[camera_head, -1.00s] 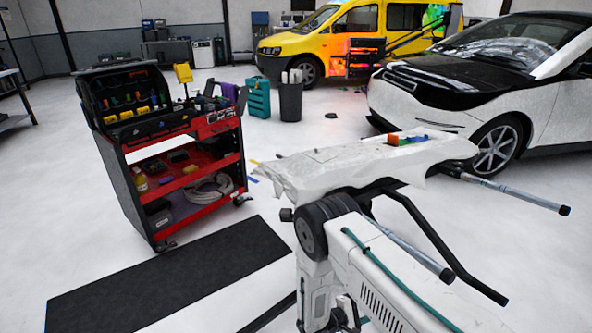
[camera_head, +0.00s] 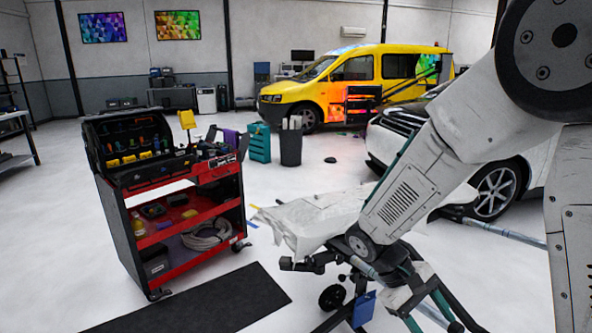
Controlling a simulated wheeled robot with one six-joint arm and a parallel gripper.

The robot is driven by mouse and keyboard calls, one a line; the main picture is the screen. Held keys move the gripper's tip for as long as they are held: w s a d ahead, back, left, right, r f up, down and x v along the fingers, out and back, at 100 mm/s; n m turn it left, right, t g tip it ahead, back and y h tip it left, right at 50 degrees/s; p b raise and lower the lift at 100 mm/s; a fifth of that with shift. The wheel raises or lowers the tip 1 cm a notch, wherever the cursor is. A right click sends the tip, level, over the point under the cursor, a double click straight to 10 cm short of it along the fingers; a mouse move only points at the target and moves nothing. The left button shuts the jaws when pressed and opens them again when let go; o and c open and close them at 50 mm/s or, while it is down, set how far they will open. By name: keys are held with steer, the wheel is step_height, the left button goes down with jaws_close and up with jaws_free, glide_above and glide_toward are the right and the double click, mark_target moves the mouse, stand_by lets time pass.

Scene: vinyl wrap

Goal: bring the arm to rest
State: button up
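My arm comes down from the top right. Its pale link (camera_head: 418,185) slants down and left to a round joint near the draped panel. Beyond that joint, pale and dark parts of my wrist (camera_head: 405,292) overlap the stand's frame. I cannot make out my gripper's fingers there, nor whether they hold anything.
A white-draped panel (camera_head: 315,215) on a stand with dark legs (camera_head: 333,297) and protruding bars lies close to my arm. A red tool cart (camera_head: 200,255) stands left, with a black mat (camera_head: 215,300) before it. The yellow van (camera_head: 350,75), white car (camera_head: 495,180) and grey bin (camera_head: 291,148) are behind.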

steer(key=s+r+m+t+y, duration=0.4)
steer(key=s+r+t+y, duration=0.3)
steer(key=s+r, duration=0.8)
steer(key=shift+s+r, duration=0.4)
steer(key=shift+r, duration=0.4)
